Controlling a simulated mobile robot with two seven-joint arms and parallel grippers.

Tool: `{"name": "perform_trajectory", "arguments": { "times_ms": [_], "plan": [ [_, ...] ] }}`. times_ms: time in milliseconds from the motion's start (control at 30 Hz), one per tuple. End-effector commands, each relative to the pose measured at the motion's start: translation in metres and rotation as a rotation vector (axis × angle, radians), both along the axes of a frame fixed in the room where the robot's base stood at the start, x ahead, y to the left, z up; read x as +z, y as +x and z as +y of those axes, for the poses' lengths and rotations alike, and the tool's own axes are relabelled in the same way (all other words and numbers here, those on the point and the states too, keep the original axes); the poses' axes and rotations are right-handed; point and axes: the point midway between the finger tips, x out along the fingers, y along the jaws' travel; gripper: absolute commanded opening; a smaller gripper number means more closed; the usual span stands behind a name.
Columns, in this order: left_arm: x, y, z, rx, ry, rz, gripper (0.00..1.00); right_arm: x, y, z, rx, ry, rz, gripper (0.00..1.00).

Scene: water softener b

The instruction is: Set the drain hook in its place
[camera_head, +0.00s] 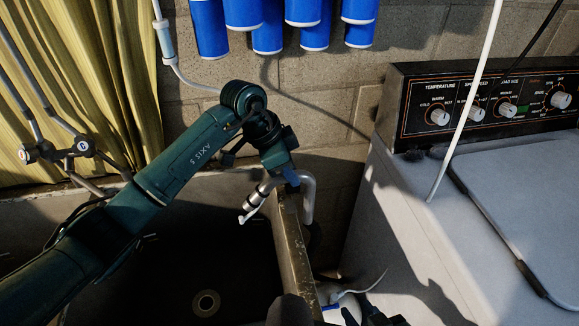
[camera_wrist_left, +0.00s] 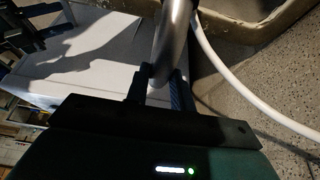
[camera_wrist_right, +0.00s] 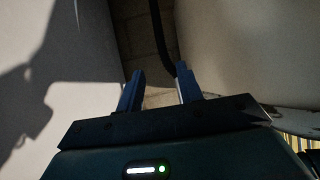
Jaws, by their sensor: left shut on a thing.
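The drain hook (camera_head: 308,200) is a grey bent tube. It arches over the right wall of the sink (camera_head: 293,250), with a pale end inside the basin and its other leg outside the wall. Whether it rests on the rim I cannot tell. My left gripper (camera_head: 284,180) is shut on the hook near its bend; in the left wrist view the grey tube (camera_wrist_left: 175,40) stands between the fingers (camera_wrist_left: 160,88). My right gripper (camera_wrist_right: 158,88) is open and holds nothing; a dark hose (camera_wrist_right: 161,35) runs beyond its fingers.
A washing machine (camera_head: 400,240) with a control panel (camera_head: 480,105) stands right of the sink. A thin white hose (camera_head: 462,115) hangs in front of it. Faucet handles (camera_head: 60,150) are at the left. Blue cylinders (camera_head: 268,30) hang on the wall. A white hose (camera_wrist_left: 228,72) curves beside the hook.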

Motion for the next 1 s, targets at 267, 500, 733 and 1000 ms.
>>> {"name": "perform_trajectory", "arguments": {
  "times_ms": [267, 500, 733, 1000],
  "plan": [
    [-0.009, 0.0, 0.0, 0.0, 0.0, -0.001, 0.0, -0.002, 0.0, 0.001, 0.005, 0.0, -0.005, 0.36],
    [-0.016, 0.0, 0.0, 0.0, 0.0, 0.0, 0.0, -0.001, 0.002, 0.002, 0.008, 0.003, -0.015, 0.36],
    [-0.023, 0.0, 0.0, 0.0, 0.0, -0.001, 0.0, 0.003, 0.007, 0.003, 0.01, 0.007, -0.033, 0.36],
    [-0.031, 0.0, 0.0, 0.0, -0.001, -0.001, 0.0, 0.001, 0.008, 0.004, 0.014, 0.008, -0.037, 0.36]
  ]
}}
